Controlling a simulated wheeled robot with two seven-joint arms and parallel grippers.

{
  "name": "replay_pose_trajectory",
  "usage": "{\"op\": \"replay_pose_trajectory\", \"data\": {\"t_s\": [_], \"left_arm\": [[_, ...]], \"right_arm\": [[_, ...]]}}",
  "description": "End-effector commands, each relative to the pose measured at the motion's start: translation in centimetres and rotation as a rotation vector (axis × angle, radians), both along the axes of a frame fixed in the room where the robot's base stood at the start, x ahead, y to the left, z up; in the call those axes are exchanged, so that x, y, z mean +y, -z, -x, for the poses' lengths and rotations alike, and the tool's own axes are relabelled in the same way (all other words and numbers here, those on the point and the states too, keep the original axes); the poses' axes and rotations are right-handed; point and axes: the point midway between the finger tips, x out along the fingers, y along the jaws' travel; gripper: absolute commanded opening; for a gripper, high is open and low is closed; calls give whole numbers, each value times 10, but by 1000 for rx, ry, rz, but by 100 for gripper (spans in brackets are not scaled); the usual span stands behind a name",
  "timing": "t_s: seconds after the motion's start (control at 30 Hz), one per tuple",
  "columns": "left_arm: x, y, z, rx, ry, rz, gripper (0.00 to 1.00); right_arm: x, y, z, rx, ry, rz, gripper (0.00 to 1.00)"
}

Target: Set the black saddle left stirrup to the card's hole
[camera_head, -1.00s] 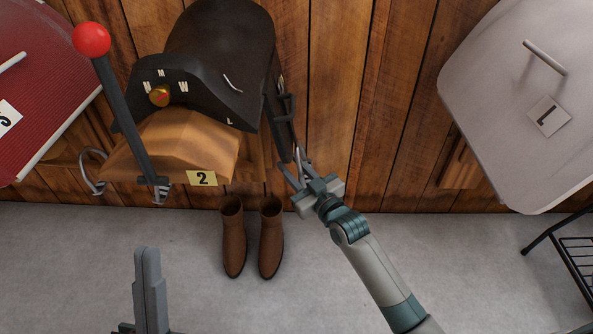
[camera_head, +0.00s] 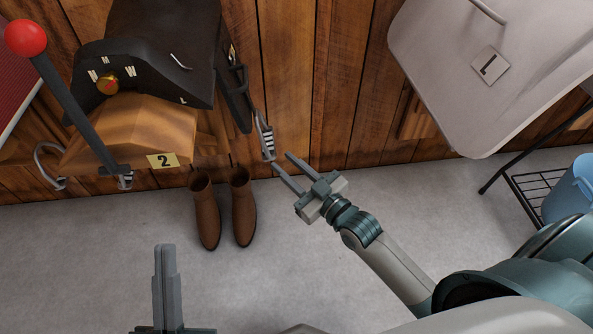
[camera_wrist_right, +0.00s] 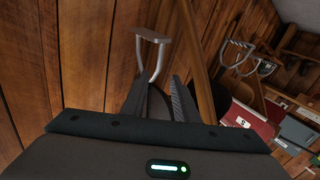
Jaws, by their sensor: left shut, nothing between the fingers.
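The black saddle (camera_head: 165,40) sits on a wooden rack at the upper left, with a white L on its right-hand side. The metal stirrup (camera_head: 266,140) hangs on that side below a dark strap (camera_head: 235,95); its tread also shows in the right wrist view (camera_wrist_right: 152,37). My right gripper (camera_head: 281,163) is open and empty, its fingertips just below and right of the stirrup, seemingly apart from it. My left gripper (camera_head: 164,250) is shut and empty, low in front of the rack.
A dark bar with a red ball (camera_head: 25,37) slants across the rack's left side. Another metal stirrup (camera_head: 48,165) hangs at far left. Brown boots (camera_head: 207,210) stand below. A pale saddle (camera_head: 470,110) and blue bucket (camera_head: 570,190) are right. Middle floor is clear.

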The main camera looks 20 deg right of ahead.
Motion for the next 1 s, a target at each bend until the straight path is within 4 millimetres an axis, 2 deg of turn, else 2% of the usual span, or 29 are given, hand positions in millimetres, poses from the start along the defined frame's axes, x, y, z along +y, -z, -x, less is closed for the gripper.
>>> {"op": "replay_pose_trajectory", "data": {"t_s": [0.1, 0.3, 1.0], "left_arm": [[-2, 9, 2, 44, 10, -16, 0], [-4, 15, -1, 80, 11, -30, 0], [-2, 11, -3, 75, 3, -25, 0]], "right_arm": [[-5, 0, 16, 1, -1, -1, 27], [-9, 0, 30, -1, -1, -1, 27], [-7, -1, 34, -4, -4, -5, 27]]}}
